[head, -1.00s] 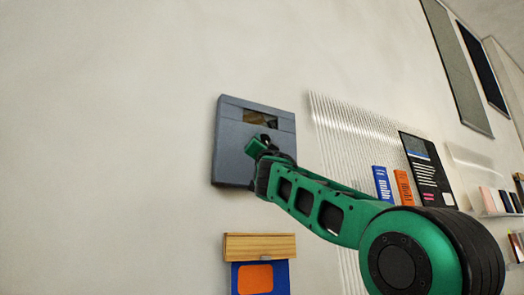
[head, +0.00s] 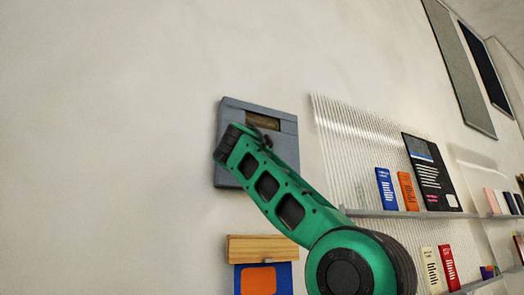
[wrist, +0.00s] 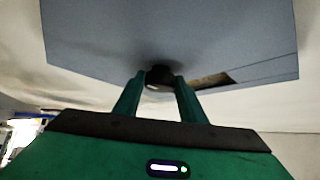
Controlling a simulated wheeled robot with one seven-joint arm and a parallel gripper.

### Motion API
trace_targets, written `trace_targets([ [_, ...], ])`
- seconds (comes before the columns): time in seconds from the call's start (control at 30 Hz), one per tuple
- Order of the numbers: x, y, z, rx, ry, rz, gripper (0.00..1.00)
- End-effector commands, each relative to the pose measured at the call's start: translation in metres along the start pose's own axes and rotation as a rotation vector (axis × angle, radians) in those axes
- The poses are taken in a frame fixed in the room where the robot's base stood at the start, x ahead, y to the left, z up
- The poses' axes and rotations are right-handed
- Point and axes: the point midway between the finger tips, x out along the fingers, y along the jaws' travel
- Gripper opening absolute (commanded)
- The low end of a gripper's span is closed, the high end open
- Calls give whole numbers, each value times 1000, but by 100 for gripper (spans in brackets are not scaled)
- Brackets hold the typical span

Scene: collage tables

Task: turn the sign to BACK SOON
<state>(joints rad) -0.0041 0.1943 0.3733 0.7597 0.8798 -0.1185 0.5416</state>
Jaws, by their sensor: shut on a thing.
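The sign is a blue-grey square box (head: 230,172) on the wall, with a small window (head: 262,120) near its top that shows a brownish patch. No wording can be read in it. In the wrist view the sign's face (wrist: 110,35) fills the top, and a dark round knob (wrist: 160,74) stands out from it. My gripper (wrist: 158,90) has its two green fingers shut on this knob, one on each side. In the head view my green arm covers the knob and the sign's middle.
A wooden block (head: 262,248) with a blue and orange panel (head: 258,279) hangs below the sign. To the right, a shelf (head: 400,213) holds blue and orange books and a dark board (head: 432,172). The wall left of the sign is bare.

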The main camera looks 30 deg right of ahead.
Motion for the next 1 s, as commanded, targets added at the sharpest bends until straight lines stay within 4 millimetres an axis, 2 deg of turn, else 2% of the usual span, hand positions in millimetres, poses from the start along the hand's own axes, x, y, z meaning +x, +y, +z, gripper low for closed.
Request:
trace_targets([
  [0.43, 0, 0, 0, 4, 1, 4, 15],
  [0.47, 0, 0, 0, 4, 1, 4, 42],
  [0.5, 0, 0, 0, 4, 1, 4, 52],
  [0.53, 0, 0, -1, 4, 1, 4, 55],
  [0.87, -1, 0, -1, 4, 1, 3, 55],
  [1.0, -10, -1, -1, 3, 1, 3, 55],
])
